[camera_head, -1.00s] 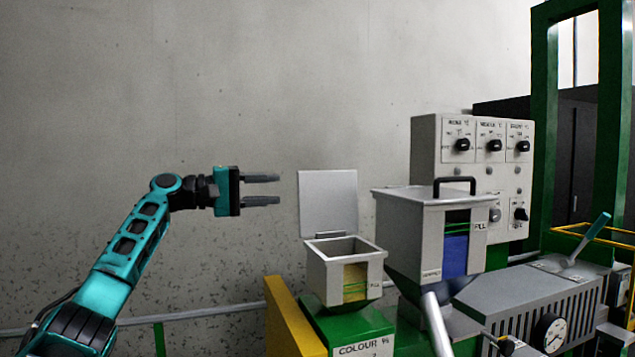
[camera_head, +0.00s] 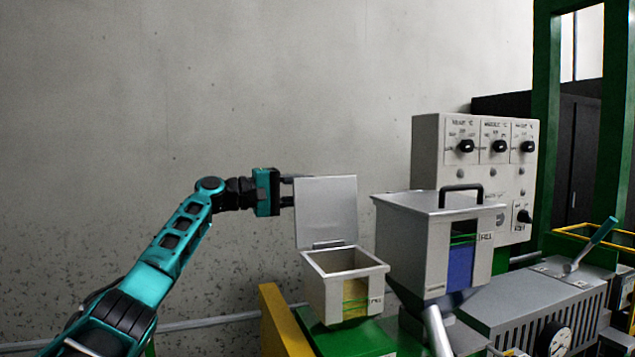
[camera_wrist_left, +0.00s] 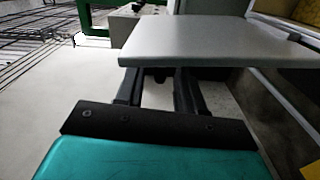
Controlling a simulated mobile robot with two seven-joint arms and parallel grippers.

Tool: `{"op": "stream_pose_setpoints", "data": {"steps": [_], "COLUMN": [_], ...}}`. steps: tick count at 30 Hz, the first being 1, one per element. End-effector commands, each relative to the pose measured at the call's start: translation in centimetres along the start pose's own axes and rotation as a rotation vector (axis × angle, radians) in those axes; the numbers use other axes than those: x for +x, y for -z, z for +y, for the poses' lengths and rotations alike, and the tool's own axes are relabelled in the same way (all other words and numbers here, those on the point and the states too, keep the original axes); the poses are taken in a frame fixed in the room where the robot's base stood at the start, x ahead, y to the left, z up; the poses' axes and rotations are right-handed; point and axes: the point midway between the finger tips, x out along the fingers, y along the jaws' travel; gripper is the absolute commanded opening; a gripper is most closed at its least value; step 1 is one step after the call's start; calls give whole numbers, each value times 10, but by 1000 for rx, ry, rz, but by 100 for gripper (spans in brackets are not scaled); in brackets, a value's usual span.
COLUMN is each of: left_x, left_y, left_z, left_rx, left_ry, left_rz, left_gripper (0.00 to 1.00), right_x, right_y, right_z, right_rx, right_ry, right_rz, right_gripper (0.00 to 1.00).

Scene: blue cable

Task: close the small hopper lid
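The small hopper (camera_head: 345,290) is a light grey box with an open top and a yellow front window. Its lid (camera_head: 326,210) stands upright, hinged at the hopper's back edge. My left gripper (camera_head: 288,191) is at the lid's left edge, its fingertips partly hidden behind the lid. In the left wrist view the lid (camera_wrist_left: 215,42) spans across in front of the fingers (camera_wrist_left: 158,90), which are apart with a gap between them. I cannot tell if they touch the lid. My right gripper is not in view.
A larger hopper (camera_head: 425,235) with a closed lid and black handle stands just right of the small one. A control box (camera_head: 475,160) with knobs is behind it. A yellow panel (camera_head: 283,320) is at the small hopper's left. The wall side at left is free.

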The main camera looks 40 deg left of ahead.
Motion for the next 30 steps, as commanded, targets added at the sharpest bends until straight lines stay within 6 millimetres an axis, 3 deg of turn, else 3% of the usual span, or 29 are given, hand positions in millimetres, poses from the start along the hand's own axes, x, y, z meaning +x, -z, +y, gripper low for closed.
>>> {"op": "stream_pose_setpoints", "data": {"steps": [6, 18, 30], "left_x": [29, 36, 35], "left_y": [0, 0, 0], "left_z": [2, 0, -1], "left_rx": [-1, 0, 0], "left_ry": [-1, 1, 3], "left_rz": [0, 1, 0], "left_gripper": [38, 38, 0], "right_x": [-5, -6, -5], "right_y": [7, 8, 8], "right_z": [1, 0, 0], "right_rx": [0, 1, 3], "right_ry": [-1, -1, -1], "right_rz": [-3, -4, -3], "right_gripper": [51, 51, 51]}}
